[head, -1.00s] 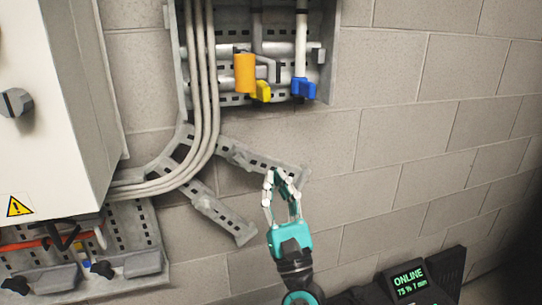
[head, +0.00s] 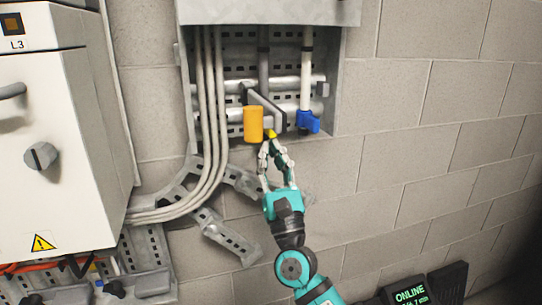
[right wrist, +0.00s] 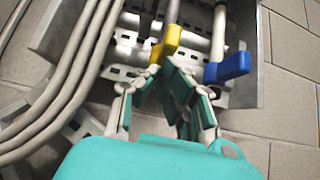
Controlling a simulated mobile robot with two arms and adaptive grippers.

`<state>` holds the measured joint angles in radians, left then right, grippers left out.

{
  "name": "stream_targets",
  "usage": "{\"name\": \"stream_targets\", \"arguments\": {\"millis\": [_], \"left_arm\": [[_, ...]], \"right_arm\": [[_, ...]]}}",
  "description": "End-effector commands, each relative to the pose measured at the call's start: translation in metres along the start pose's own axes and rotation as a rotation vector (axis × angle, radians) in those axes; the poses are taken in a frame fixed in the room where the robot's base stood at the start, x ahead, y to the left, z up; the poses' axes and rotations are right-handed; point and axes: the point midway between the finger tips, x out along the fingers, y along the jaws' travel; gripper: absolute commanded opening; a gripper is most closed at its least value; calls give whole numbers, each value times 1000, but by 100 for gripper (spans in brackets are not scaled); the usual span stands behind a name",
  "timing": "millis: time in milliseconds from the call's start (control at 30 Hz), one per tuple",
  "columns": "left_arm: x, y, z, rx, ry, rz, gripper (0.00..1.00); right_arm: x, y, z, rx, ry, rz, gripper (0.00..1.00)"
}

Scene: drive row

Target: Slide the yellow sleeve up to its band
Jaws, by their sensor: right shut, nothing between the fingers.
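The yellow sleeve (right wrist: 166,43), a small piece with a tab, sits low on the middle vertical pipe in the right wrist view. A dark band (head: 263,48) crosses the middle pipe higher up, apart from the sleeve. My right gripper (head: 272,148) is shut and empty, just below the sleeve; I cannot tell whether it touches. It also shows in the right wrist view (right wrist: 162,70). My left gripper is not in view.
A blue sleeve (head: 307,121) is on the pipe to the right. Several grey cables (head: 211,100) curve down on the left. The metal box walls (head: 338,85) frame the pipes. A white cabinet (head: 60,150) stands left. The block wall at right is bare.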

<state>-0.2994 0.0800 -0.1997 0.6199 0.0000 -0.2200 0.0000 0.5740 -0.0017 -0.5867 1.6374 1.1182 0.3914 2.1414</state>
Motion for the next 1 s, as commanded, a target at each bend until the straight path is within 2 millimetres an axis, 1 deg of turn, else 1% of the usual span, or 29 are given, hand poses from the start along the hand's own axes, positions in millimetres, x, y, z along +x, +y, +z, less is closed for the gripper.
{"name": "stream_targets", "arguments": {"millis": [167, 267, 400, 500, 567, 667, 1000], "left_arm": [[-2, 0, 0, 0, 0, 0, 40], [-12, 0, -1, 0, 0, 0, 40], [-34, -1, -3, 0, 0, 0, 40], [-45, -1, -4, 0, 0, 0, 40], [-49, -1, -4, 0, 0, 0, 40], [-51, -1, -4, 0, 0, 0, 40], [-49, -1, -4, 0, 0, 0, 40]], "right_arm": [[2, 0, 2, 0, -1, 0, 0], [14, 0, 15, 1, -3, -1, 0], [40, 0, 41, 3, -4, -3, 0], [53, 0, 54, 2, -2, -2, 0], [58, 0, 59, 2, -1, -1, 0], [61, 0, 62, 0, -2, 0, 0], [60, 0, 61, -1, -1, 0, 0]]}}
